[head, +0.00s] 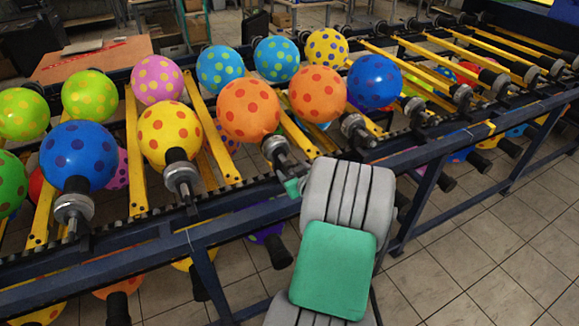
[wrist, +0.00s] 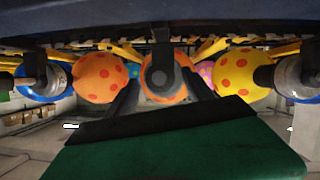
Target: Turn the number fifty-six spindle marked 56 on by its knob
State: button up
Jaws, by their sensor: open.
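My gripper (wrist: 161,88) is open, its two dark fingers reaching toward the end of a spindle (wrist: 160,66) in the middle of the wrist view. An orange balloon with red dots (wrist: 148,94) sits behind that spindle, partly covered by it and the fingers. In the head view my grey and green arm hides most of the gripper, near the grey spindle (head: 274,148) under an orange balloon (head: 248,108). Contact between fingers and knob cannot be told. No number 56 is readable in either view.
Neighbouring spindles carry a yellow balloon (head: 169,133), another orange balloon (head: 317,93) and a blue balloon (head: 374,82). A dark blue frame rail (head: 150,258) runs along the near side of the machine. Tiled floor (head: 470,240) is clear at the right.

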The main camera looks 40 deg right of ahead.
jog(key=shift+x, duration=1.1)
grip_shut()
